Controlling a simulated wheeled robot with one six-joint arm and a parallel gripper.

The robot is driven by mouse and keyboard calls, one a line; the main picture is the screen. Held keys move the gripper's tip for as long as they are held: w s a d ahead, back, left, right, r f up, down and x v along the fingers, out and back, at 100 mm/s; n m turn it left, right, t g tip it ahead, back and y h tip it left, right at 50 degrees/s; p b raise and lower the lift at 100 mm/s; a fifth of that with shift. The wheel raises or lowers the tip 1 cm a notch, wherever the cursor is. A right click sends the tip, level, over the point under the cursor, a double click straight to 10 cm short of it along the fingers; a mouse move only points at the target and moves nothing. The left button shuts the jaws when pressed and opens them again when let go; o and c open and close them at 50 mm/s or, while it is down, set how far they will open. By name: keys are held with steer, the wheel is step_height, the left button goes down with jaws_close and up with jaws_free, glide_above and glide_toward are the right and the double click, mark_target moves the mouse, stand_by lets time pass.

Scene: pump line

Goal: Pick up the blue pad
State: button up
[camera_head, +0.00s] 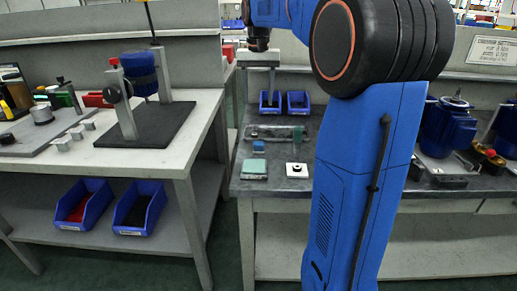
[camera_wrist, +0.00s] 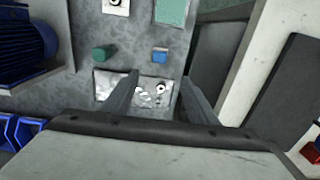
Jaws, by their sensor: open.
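The blue pad (camera_wrist: 160,56) is a small blue block lying on the grey bench top. In the wrist view it is just beyond my gripper (camera_wrist: 159,79), nearer the right finger. It also shows in the head view as a small blue patch (camera_head: 259,146) on the middle bench. My gripper is open, with both fingers apart and nothing between them. A shallow metal tray (camera_wrist: 148,92) with small light parts shows between and below the fingertips in the wrist view.
A green cylinder (camera_wrist: 102,53) stands left of the pad and a green pad (camera_wrist: 170,12) lies beyond it. A white plate with a black centre (camera_head: 297,170) is near the bench's front edge. Blue bins (camera_head: 270,102) stand behind. A blue motor (camera_wrist: 22,45) is at the left.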

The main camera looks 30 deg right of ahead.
mark_target(259, 143)
step_height(259, 143, down, 17)
steer(key=shift+f, duration=0.2)
stand_by(0.7)
steer(key=c, duration=1.1)
